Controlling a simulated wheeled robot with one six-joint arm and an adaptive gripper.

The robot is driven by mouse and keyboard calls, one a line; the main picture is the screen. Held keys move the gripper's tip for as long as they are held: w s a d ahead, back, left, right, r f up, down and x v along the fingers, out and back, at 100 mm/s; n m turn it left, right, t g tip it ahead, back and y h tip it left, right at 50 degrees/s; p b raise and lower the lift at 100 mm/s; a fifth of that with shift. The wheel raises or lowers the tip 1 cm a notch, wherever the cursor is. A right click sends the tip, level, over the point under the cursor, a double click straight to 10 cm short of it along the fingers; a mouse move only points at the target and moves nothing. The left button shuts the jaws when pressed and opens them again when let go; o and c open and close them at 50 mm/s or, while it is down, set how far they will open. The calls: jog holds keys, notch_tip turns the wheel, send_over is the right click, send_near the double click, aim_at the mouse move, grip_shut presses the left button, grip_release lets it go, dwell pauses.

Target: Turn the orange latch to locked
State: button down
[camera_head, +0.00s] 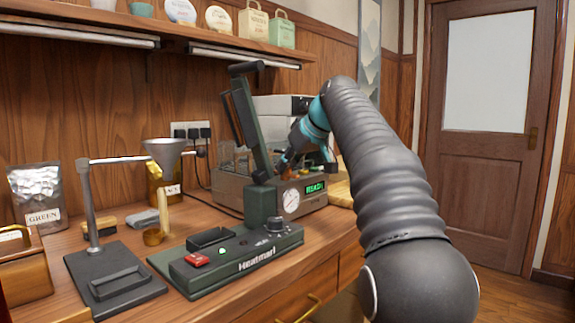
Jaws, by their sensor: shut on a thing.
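A small bit of orange, which I take for the orange latch (284,157), shows at the tip of my gripper (283,165). My gripper comes in from the right, with teal bands on the wrist behind it, and is shut on the latch. The fingers hide most of the latch, so I cannot tell which way it is turned. It lies just right of the raised dark arm of the green Heatmart press (250,262) and in front of the metal machine with a READY display (228,190).
A dark stand (115,272), a funnel (166,155), a GREEN tea bag (38,193) and a wooden box (22,265) are on the counter at left. A shelf (200,42) runs above. My arm covers the right middle. Floor and a door (485,195) lie at right.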

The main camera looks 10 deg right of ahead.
jog(key=shift+d+n+y, duration=0.1)
jog(key=shift+n+y, duration=0.3)
jog(key=shift+n, duration=0.2)
jog(key=shift+g, duration=0.3)
jog(key=c, duration=1.2)
grip_release()
jog(key=v, duration=0.7)
jog(key=shift+d, duration=0.15)
